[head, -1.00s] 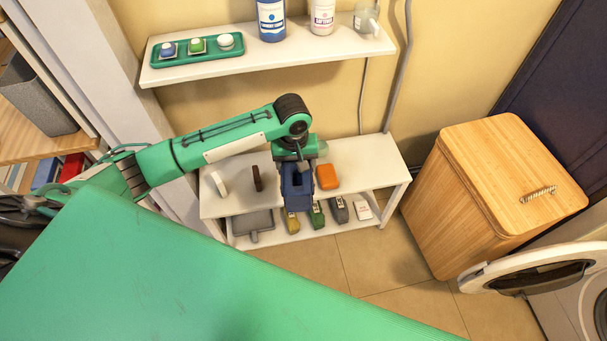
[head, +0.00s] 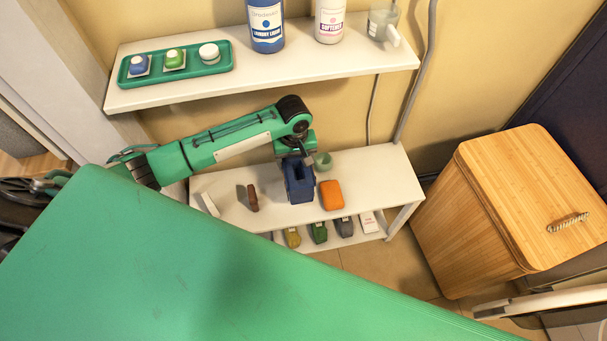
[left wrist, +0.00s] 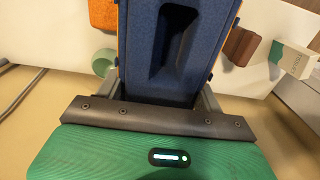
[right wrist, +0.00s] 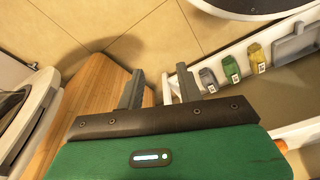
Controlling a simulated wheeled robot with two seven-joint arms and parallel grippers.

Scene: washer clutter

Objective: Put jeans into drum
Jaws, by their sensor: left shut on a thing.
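The dark blue jeans (head: 299,184), a folded block with a deep hollow and orange-brown edges, are in my left gripper (head: 300,160) over the middle of the white lower shelf. In the left wrist view the jeans (left wrist: 178,45) fill the space between the fingers of my left gripper (left wrist: 160,95), which is shut on them. The washer's open door (head: 550,300) shows at the lower right of the head view; the drum's inside is hidden there. My right gripper (right wrist: 158,88) is open and empty in the right wrist view, near the wooden hamper.
The white shelf unit (head: 225,185) holds a brown bar (head: 252,197), an orange block (head: 331,195) and a green cup (head: 323,160). The wooden hamper (head: 515,195) stands between shelf and washer. A wall shelf (head: 300,72) hangs above.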

